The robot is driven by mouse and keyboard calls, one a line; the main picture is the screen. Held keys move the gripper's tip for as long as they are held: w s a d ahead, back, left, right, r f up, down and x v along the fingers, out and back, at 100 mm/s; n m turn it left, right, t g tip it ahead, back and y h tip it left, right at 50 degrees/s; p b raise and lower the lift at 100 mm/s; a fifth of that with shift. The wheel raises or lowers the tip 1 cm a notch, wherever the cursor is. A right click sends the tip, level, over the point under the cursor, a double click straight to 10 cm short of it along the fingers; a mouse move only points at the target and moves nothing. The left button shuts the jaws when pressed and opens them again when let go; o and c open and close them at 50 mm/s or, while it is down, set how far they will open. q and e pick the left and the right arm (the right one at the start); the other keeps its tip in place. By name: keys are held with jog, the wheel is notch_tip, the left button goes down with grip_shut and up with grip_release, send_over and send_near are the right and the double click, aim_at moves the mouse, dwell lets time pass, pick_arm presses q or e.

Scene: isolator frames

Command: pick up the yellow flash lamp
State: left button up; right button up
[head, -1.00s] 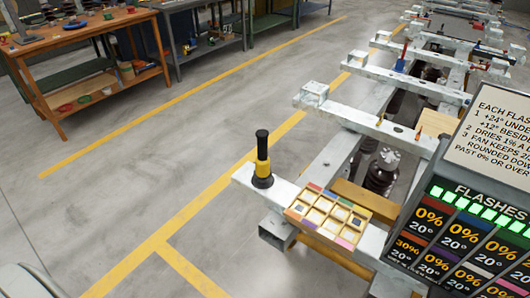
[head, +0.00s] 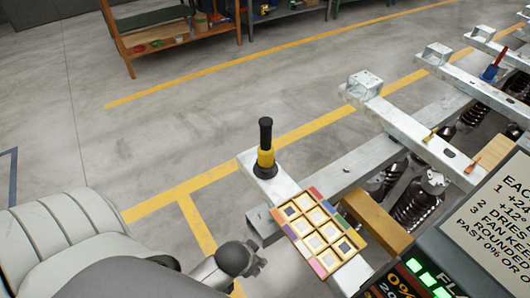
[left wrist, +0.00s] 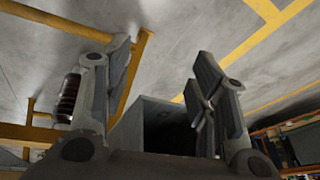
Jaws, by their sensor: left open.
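The yellow flash lamp (head: 265,158), with a black upper part and a dark round base, stands upright on the end of a pale metal beam (head: 285,190) in the head view. My left gripper (head: 258,263) is below and slightly left of it in the picture, clearly apart from it. In the left wrist view the two fingers of my left gripper (left wrist: 165,75) are spread with nothing held between them. I cannot make out the lamp in that view. My right gripper does not show.
A wooden compartment tray (head: 322,237) with coloured edges lies on the beam close to the lamp. A display panel (head: 420,275) stands at lower right. Open floor (head: 210,120) lies left of the lamp.

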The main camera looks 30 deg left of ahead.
pick_arm(q)
notch_tip(320, 180, up, 10)
jog(key=a+n+t, duration=0.1)
jog(key=a, duration=0.1)
jog(key=n+t+y, duration=0.4)
jog(key=t+y, duration=0.2)
jog(key=t, duration=0.6)
send_near(265, 138)
jog(key=w+r, duration=0.1)
jog(key=w, duration=0.1)
jog(key=shift+n, duration=0.3)
jog(key=p+x, duration=0.1)
jog(key=x, duration=0.1)
jog(key=p+x, duration=0.1)
jog(key=x, duration=0.1)
jog(key=shift+w+a+f, duration=0.1)
jog(key=shift+w+a, duration=0.15)
jog(key=shift+a, duration=0.2)
jog(key=x, duration=0.1)
jog(key=p+x, duration=0.2)
jog(key=shift+w+a+f, duration=0.25)
jog(key=shift+w+f, duration=0.1)
jog(key=shift+w+a+f+p, duration=0.15)
jog(key=shift+w+a+p, duration=0.15)
jog(key=shift+w, duration=0.25)
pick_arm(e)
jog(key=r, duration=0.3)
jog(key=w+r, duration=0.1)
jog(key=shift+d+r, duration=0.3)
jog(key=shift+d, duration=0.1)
